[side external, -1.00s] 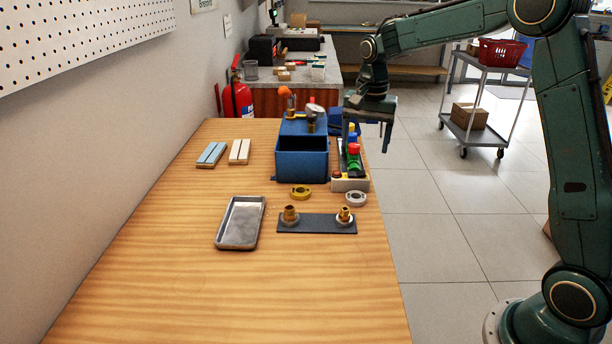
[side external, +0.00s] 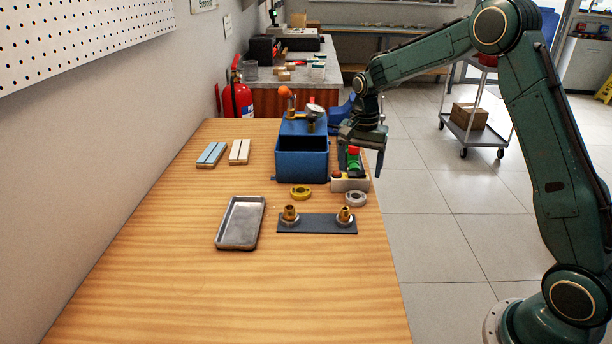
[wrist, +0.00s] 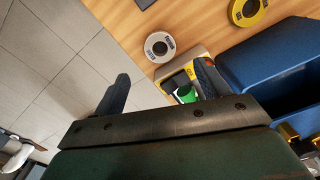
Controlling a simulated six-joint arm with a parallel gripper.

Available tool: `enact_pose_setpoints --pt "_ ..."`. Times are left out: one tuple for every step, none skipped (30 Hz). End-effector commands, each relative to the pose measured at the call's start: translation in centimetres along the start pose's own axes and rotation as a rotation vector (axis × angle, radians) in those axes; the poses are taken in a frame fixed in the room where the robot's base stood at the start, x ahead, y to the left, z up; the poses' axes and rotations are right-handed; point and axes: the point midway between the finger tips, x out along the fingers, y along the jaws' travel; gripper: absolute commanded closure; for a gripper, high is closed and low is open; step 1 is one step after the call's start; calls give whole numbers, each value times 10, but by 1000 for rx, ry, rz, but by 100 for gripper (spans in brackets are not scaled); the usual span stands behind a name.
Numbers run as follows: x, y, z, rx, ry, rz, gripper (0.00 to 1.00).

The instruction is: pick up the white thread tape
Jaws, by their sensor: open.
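The white thread tape (side external: 356,199) is a pale ring lying flat on the wooden table near its right edge. It shows whole in the wrist view (wrist: 160,47), with a dark centre and dark marks on its face. A yellow tape ring (side external: 300,192) lies to its left.
A blue box (side external: 302,166) stands just left of my gripper. A dark plate (side external: 316,226) with two brass fittings and a metal tray (side external: 240,222) lie in front. The front of the table is clear.

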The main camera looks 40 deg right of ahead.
Motion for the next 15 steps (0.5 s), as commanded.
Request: enact_pose_setpoints --pt "8 0 0 0 -2 3 25" --pt "12 0 0 0 -2 3 25" --pt "17 0 0 0 -1 2 25" --pt "20 0 0 0 -1 2 25" --pt "23 0 0 0 -1 2 25" --pt "26 0 0 0 -1 1 25" --pt "28 0 0 0 -1 1 25" --pt "29 0 0 0 -1 1 25" --pt "30 0 0 0 -1 1 25" --pt "31 0 0 0 -1 1 25" --pt "31 0 0 0 0 1 25" --pt "31 0 0 0 0 0 25" --pt "31 0 0 0 0 0 25" --pt "31 0 0 0 0 0 25" --pt "32 0 0 0 0 0 25"
